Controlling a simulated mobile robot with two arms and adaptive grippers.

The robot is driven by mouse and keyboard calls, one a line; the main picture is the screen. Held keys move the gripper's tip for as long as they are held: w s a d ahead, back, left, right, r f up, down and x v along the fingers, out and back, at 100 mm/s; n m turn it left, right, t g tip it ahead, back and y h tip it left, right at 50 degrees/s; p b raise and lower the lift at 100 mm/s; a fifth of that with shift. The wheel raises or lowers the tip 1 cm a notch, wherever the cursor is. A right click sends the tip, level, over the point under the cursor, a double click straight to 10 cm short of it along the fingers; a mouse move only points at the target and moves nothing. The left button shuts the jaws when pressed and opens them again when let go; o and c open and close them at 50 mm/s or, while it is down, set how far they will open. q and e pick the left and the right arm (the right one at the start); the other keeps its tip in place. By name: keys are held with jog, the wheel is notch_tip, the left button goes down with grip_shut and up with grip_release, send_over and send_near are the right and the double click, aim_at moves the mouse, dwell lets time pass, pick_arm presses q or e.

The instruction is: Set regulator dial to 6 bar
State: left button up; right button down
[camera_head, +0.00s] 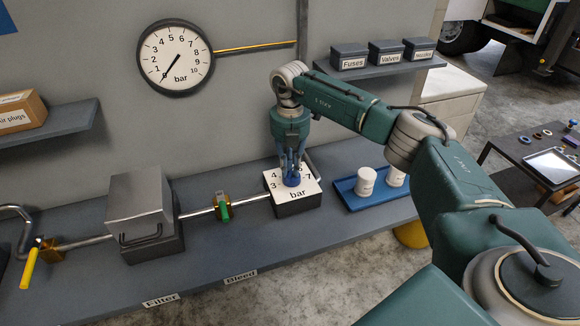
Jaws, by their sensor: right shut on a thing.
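The regulator (298,205) is a dark block on the bench with a white face marked "bar". My right gripper (291,172) points down from above and is shut on the blue dial knob (292,181). The knob's pointer cannot be made out. The round wall gauge (175,57), marked in bar, has its black needle pointing to the lower left, near 0. My left gripper is not in view.
Left of the regulator, a pipe carries a green-handled valve (223,206), a grey filter box (140,205) and a yellow-handled valve (30,268). A blue tray (365,203) with white containers stands to its right. A shelf (385,65) with labelled bins hangs behind my right arm.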

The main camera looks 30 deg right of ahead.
jog(key=shift+w+d+r, duration=0.1)
jog(key=shift+w+r, duration=0.1)
jog(key=shift+r, duration=0.05)
jog(key=c, duration=1.7)
grip_release()
jog(key=shift+c, duration=0.2)
jog(key=shift+o, duration=0.4)
jog(key=shift+s+f, duration=0.1)
notch_tip(320, 180, up, 12)
